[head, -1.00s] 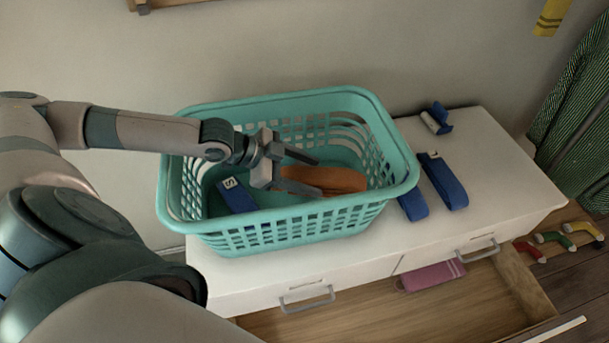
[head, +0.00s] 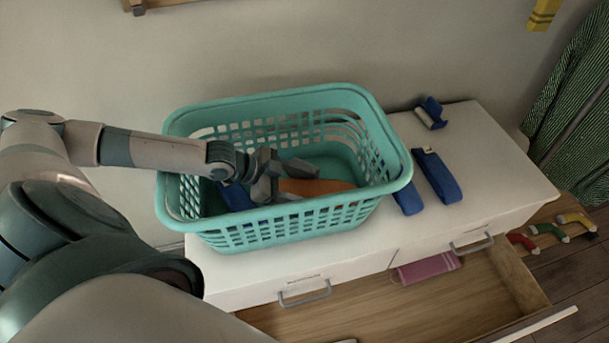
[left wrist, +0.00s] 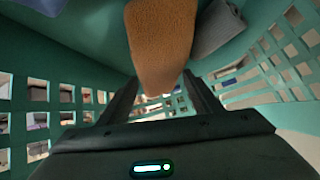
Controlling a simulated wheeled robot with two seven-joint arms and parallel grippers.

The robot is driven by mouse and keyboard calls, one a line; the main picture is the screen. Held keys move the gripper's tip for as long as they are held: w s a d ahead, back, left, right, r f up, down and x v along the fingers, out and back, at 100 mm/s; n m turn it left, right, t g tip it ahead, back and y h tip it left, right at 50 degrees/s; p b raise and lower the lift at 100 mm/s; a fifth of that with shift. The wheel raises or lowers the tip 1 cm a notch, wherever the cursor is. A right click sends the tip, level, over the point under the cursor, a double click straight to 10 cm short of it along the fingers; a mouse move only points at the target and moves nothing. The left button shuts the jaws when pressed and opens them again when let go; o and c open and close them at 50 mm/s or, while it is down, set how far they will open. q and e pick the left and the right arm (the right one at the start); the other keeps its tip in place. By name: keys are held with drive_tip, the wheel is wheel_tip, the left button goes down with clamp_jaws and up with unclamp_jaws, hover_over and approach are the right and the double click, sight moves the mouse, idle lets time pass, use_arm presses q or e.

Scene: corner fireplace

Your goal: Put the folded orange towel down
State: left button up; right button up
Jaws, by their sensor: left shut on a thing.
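The folded orange towel (head: 318,187) is inside the teal laundry basket (head: 270,230), low down behind the front wall. My left gripper (head: 295,180) reaches down into the basket from the left and is shut on the towel. In the left wrist view the towel (left wrist: 163,45) extends between the two fingers (left wrist: 165,95). The front wall hides the towel's lower edge, so I cannot tell if it touches the basket floor. My right gripper is not in view.
A blue folded cloth (head: 234,195) lies in the basket left of my gripper. A grey cloth (left wrist: 218,30) is beside the towel in the wrist view. Several blue items, such as one (head: 437,175), lie on the white cabinet top (head: 490,170). An open drawer (head: 430,300) juts out below.

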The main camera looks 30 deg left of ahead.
sight(287, 190)
use_arm(q)
drive_tip(key=shift+f, duration=0.6)
drive_tip(key=o, duration=1.9)
drive_tip(key=shift+r, duration=0.1)
drive_tip(key=shift+r, duration=0.65)
drive_tip(key=shift+s+a, duration=0.25)
drive_tip(key=b+v, duration=0.2)
drive_tip(key=v, duration=0.3)
drive_tip(key=shift+v, duration=0.9)
